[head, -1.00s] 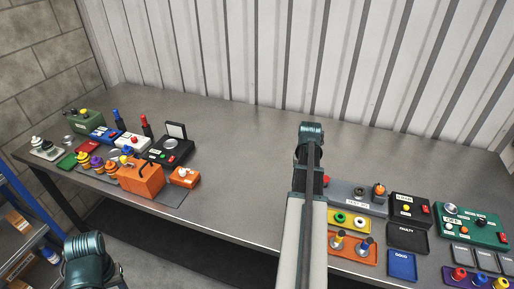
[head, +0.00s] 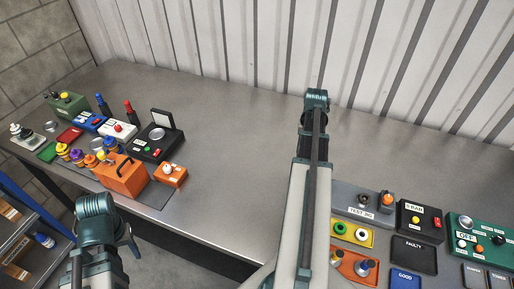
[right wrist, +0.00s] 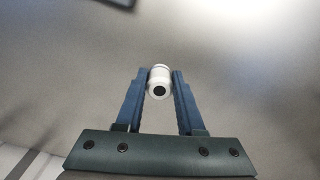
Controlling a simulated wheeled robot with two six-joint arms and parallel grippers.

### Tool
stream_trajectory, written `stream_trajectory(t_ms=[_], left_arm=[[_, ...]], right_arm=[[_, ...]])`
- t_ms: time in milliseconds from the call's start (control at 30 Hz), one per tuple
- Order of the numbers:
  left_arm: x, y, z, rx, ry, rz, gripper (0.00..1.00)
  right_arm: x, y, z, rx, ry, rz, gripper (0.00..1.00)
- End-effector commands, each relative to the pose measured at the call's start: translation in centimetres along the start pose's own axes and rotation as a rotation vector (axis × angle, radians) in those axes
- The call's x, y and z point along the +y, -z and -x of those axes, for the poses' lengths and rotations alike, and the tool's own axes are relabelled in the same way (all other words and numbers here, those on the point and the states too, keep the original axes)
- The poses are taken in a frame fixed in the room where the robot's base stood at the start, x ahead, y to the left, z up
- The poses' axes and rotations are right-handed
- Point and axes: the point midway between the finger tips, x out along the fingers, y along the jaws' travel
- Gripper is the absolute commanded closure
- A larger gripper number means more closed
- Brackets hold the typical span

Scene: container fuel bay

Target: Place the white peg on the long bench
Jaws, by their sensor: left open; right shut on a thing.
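The white peg (right wrist: 159,82) is between the two blue fingers of my right gripper (right wrist: 159,84) in the right wrist view, its round end with a dark centre facing the camera. Grey surface shows behind it; I cannot tell whether the peg touches it. The long bench (head: 235,130) is a grey metal top running along the corrugated wall. In the head view my right arm reaches over its middle, and its wrist hides the fingers and the peg. My left gripper (head: 130,243) is open and low at the left, in front of the bench's front edge.
Left on the bench stand an orange toolbox (head: 122,178), a black case (head: 157,143), a green box (head: 66,104) and several coloured parts. At right are a test jig (head: 361,208), a black FAULTY tray (head: 413,252) and a green panel (head: 478,236). The bench's middle is clear.

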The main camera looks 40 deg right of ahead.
Motion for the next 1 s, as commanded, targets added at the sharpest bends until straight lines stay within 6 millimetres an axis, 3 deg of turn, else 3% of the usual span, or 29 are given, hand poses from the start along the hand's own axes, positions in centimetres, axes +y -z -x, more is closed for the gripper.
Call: stream_trajectory(t_ms=[300,500,1000], left_arm=[[0.1,0.1,-0.9,0.0,0.0,0.0,0.5],[0.1,0.1,-1.2,0.0,0.0,0.0,0.5],[0.1,0.1,-1.4,0.0,0.0,0.0,0.5]], right_arm=[[-8.2,0.7,-0.9,0.0,0.0,0.005,1.0],[-11.9,0.9,-1.2,0.0,0.0,0.003,1.0],[-14.7,1.1,-1.4,0.0,0.0,0.002,1.0]])
